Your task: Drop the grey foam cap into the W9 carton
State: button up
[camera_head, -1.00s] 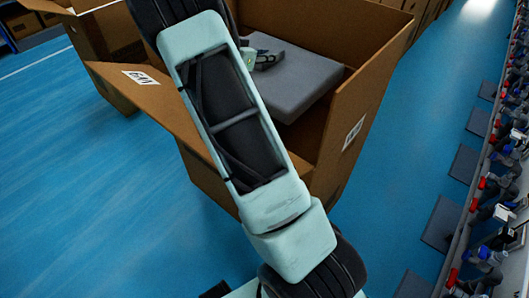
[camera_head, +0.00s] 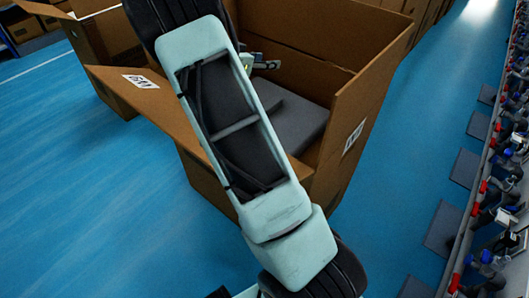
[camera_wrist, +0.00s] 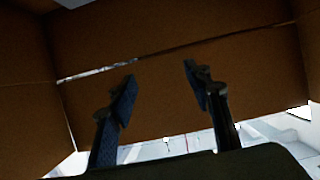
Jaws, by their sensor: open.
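The grey foam cap (camera_head: 300,122) lies low inside the open W9 carton (camera_head: 365,95) in the head view. My arm hides its left part, so I cannot tell how flat it rests. The carton's left flap is folded out and bears a white label. My gripper (camera_head: 266,64) is above the cap, inside the carton's opening near its back wall, apart from the cap. In the wrist view, my gripper (camera_wrist: 160,82) has its two fingers spread with nothing between them. Brown carton walls (camera_wrist: 180,60) fill most of that view.
Another open carton (camera_head: 105,45) stands behind at the left. More cartons line the back. A bench line with several fixtures (camera_head: 500,190) runs along the right.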

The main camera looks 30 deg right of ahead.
jog(key=v, duration=1)
jog(key=shift+a, duration=0.35)
jog(key=shift+s+r, duration=0.1)
jog(key=shift+s, duration=0.05)
